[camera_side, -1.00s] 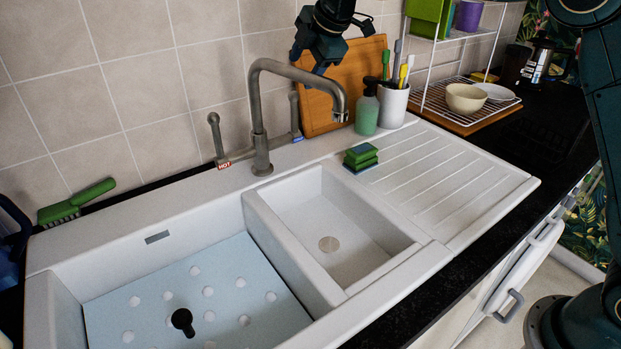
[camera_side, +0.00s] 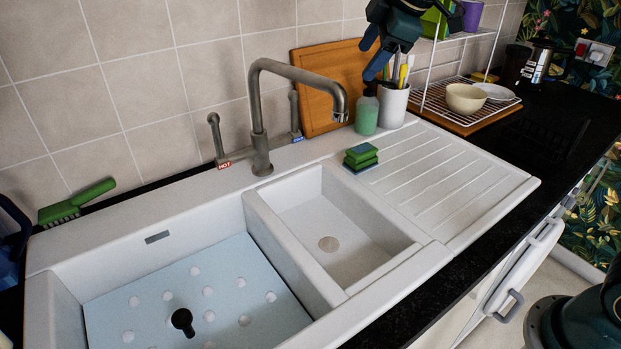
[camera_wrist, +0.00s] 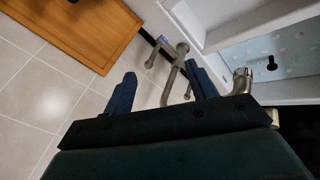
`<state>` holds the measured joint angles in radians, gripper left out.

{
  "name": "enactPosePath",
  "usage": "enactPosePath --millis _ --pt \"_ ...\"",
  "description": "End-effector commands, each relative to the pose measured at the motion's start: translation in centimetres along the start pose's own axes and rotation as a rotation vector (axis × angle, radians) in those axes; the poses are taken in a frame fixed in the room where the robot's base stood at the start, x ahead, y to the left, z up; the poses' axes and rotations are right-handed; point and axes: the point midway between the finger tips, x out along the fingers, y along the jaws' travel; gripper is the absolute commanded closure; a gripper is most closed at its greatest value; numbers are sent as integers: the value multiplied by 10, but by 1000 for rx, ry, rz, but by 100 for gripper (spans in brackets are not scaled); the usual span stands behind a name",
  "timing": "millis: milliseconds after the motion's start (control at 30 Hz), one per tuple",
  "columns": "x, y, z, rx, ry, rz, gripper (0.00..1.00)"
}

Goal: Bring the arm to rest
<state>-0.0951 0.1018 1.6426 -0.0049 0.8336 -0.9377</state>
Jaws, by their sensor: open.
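My gripper (camera_side: 373,56) hangs from the top edge in the side view, in front of the wooden board (camera_side: 345,75) and above the soap bottle and utensil pot. Its two dark blue fingers stand apart with nothing between them. In the wrist view my gripper (camera_wrist: 163,90) also shows open and empty, with the tap (camera_wrist: 178,68) seen beyond the fingers. The upper part of my arm is out of the side view.
Below are a green soap bottle (camera_side: 366,112), a white utensil pot (camera_side: 393,105) and a tall tap (camera_side: 258,110). A wire rack (camera_side: 440,95) with bowls stands right of the gripper. Green sponges (camera_side: 361,157) lie by the drainer (camera_side: 450,180). The sink's small basin (camera_side: 335,215) is empty.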

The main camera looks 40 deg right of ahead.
Motion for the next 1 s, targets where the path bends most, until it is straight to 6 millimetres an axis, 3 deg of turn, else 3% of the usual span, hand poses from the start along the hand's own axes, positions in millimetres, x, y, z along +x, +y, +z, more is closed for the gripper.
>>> enactPosePath --millis 200,500,700,1000 --pt "-39 -37 37 196 -15 0 43" --pt "-76 -96 89 464 -39 -1 43" --pt "-90 -139 123 642 -54 2 43" --pt "-98 -205 172 898 -79 9 43"
